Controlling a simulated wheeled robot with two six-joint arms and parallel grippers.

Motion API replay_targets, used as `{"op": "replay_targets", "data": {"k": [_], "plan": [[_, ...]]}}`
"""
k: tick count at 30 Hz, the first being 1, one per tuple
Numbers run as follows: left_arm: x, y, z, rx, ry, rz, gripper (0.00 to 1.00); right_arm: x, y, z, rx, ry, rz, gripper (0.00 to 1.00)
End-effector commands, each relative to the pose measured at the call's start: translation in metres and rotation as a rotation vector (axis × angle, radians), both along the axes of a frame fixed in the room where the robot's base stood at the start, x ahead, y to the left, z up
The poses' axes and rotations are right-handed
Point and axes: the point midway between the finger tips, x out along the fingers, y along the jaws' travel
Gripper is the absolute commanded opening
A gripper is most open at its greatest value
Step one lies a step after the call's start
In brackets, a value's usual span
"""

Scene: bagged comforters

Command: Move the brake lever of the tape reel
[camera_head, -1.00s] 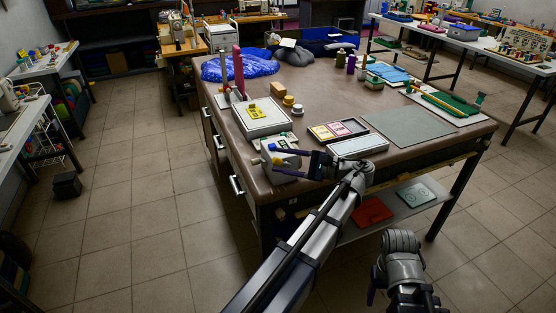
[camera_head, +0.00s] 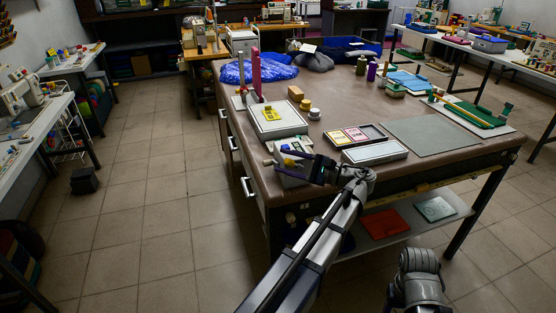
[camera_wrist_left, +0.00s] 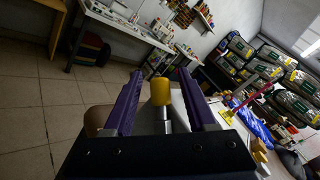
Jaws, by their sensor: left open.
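In the left wrist view, a yellow knob (camera_wrist_left: 160,91) on a grey shaft stands between the two open purple fingers (camera_wrist_left: 160,73), with a gap on both sides. It looks like the lever's end. My right arm shows at the lower right, but its gripper is not visible.
On the brown table (camera_head: 340,105) a grey box with a yellow label (camera_head: 272,122) stands behind the device. A white-topped box (camera_head: 375,152) and a tray of colored cards (camera_head: 354,136) lie to the right. A grey mat (camera_head: 430,136) lies farther right.

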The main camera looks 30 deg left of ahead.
Motion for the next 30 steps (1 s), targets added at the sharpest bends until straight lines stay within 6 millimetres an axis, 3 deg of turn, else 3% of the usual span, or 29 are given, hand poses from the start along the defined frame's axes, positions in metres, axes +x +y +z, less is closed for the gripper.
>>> {"op": "replay_targets", "data": {"k": [6,17,30], "plan": [[-0.004,0.024,0.0,-0.001,0.0,0.001,0.57,0.0,0.0,0.0,0.0,0.0,0.0,0.62],[-0.004,0.029,0.0,0.0,0.0,-0.001,0.57,0.0,0.0,0.0,0.0,0.0,0.0,0.62],[-0.004,0.029,0.0,-0.001,0.0,-0.001,0.1,0.0,0.0,0.0,0.0,0.0,0.0,0.62]]}}
